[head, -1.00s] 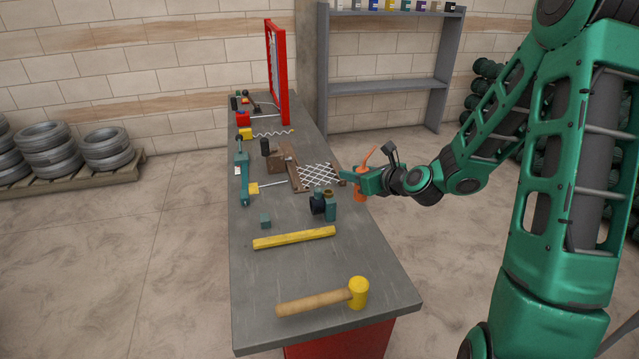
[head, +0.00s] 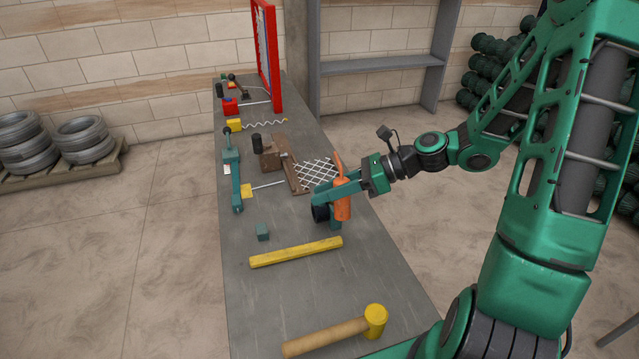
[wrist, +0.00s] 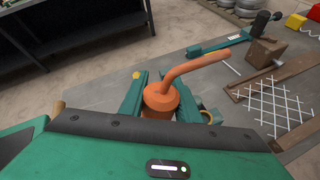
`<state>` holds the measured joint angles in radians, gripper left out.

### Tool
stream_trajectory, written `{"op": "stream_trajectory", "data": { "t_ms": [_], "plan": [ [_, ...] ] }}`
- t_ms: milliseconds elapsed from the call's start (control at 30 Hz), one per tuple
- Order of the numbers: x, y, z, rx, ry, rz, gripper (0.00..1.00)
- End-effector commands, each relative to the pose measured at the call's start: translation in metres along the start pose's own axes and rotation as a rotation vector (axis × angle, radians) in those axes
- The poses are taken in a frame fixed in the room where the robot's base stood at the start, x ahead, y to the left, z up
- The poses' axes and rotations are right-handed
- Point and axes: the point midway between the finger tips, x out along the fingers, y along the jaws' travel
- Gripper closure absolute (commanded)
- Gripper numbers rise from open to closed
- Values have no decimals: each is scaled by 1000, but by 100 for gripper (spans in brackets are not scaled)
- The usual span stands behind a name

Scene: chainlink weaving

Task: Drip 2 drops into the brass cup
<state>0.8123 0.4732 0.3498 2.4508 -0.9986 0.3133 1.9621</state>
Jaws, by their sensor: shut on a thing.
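My gripper (head: 328,196) is shut on an orange oil can (head: 343,204), which it holds roughly upright over the bench's right side. In the wrist view the can (wrist: 160,98) sits between the teal fingers, its bent spout (wrist: 195,67) pointing up and right. The brass cup is hidden behind my gripper and the can in the head view. I cannot tell whether the can touches anything, and no drops show.
The grey bench (head: 285,285) carries wire mesh (head: 316,172), a yellow bar (head: 296,252), a yellow-headed mallet (head: 375,321) and a small teal block (head: 262,232). A red frame (head: 268,55) stands at the back. The bench between bar and mallet is clear.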

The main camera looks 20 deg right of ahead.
Motion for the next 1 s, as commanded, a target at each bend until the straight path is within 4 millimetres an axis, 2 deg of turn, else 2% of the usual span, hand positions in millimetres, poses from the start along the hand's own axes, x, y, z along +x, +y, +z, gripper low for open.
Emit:
{"op": "stream_trajectory", "data": {
  "t_ms": [267,700,1000],
  "plan": [
    [5,7,-12,110,46,67,97],
    [20,15,-48,544,204,249,97],
    [19,15,-48,542,204,244,97]
  ]
}}
